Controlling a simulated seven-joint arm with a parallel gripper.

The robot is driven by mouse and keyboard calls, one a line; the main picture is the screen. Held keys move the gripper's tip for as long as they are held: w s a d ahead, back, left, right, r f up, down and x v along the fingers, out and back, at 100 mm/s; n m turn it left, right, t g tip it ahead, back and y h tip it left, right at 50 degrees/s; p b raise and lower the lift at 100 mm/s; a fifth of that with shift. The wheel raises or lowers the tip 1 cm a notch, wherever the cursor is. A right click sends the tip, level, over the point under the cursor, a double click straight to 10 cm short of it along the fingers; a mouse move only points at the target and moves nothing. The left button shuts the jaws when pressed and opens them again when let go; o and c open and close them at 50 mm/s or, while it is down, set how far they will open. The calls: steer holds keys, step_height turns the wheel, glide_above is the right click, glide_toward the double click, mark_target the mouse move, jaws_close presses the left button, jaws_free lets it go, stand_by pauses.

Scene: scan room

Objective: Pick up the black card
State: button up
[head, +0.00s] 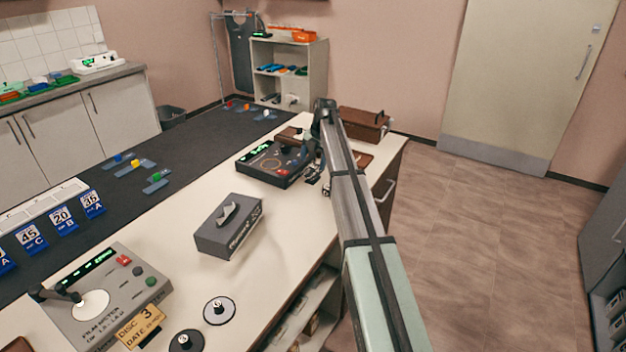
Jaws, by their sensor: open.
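My arm reaches away over the right side of the white counter, and my gripper (312,176) is at its far part, beside the right edge of a black device (268,172) with a green display. The gripper is open and small in view; I see nothing held in it. I cannot make out a black card for certain; it may be hidden behind my arm or too small to tell.
A brown wooden box (362,124) is behind my arm. Blue numbered signs (62,220) stand at left. Floor at right is clear.

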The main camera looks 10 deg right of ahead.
mark_target(311, 173)
steer(key=shift+w+a+f, duration=0.1)
steer(key=shift+a+f, duration=0.1)
steer(key=shift+f, duration=1.1)
steer(key=shift+w+a+f, duration=0.1)
steer(key=shift+a+f, duration=0.1)
steer(key=shift+f, duration=1.05)
steer(key=shift+c, duration=0.3)
steer(key=c, duration=0.8)
steer(key=shift+r, duration=0.1)
